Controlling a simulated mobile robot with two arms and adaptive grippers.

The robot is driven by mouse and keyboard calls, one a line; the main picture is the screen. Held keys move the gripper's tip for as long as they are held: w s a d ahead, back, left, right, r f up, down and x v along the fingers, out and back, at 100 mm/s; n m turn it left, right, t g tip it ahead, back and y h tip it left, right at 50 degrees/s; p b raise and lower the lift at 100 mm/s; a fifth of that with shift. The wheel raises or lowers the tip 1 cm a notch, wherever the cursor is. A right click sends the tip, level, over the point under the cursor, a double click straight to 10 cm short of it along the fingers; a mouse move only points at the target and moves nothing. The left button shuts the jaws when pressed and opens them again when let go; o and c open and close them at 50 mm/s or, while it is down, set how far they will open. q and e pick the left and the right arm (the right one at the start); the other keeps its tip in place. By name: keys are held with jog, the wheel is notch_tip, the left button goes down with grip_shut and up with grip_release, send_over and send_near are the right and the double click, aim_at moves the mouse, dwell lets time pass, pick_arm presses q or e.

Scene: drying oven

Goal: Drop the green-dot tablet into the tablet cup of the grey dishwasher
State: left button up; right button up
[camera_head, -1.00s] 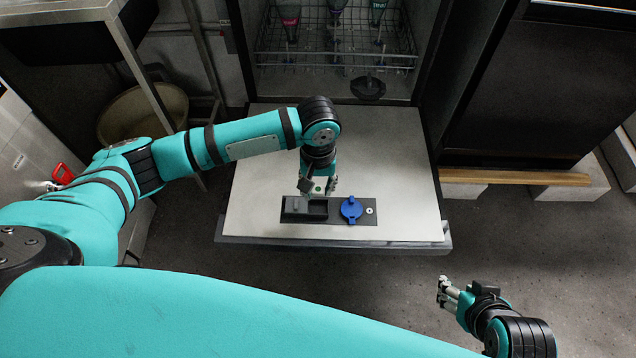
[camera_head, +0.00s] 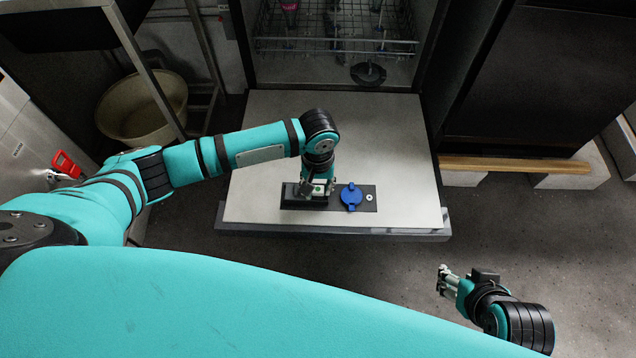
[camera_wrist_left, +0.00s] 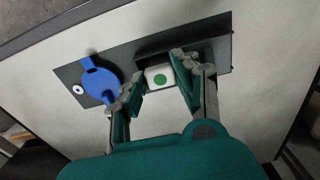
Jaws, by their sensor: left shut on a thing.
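The white tablet with a green dot (camera_wrist_left: 160,78) is between the fingertips of my left gripper (camera_wrist_left: 158,88), which is shut on it. In the head view my left gripper (camera_head: 318,190) points down over the dark dispenser panel (camera_head: 366,207) on the open dishwasher door (camera_head: 270,130). The tablet (camera_head: 318,188) is at the tablet cup (camera_wrist_left: 180,53), whose recess is partly hidden behind the tablet and fingers. I cannot tell how deep the tablet sits. My right gripper (camera_head: 446,283) is at the lower right, away from the door; its fingers appear apart with nothing visible between them.
A blue round cap (camera_head: 351,197) sits on the panel beside the cup. The wire rack (camera_head: 335,45) with several items is inside the dishwasher behind. A beige tub (camera_head: 140,108) stands at the left. The rest of the door is bare.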

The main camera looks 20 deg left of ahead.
pick_arm(q)
jog(key=o, duration=0.9)
notch_tip(320, 180, up, 12)
dwell(0.8)
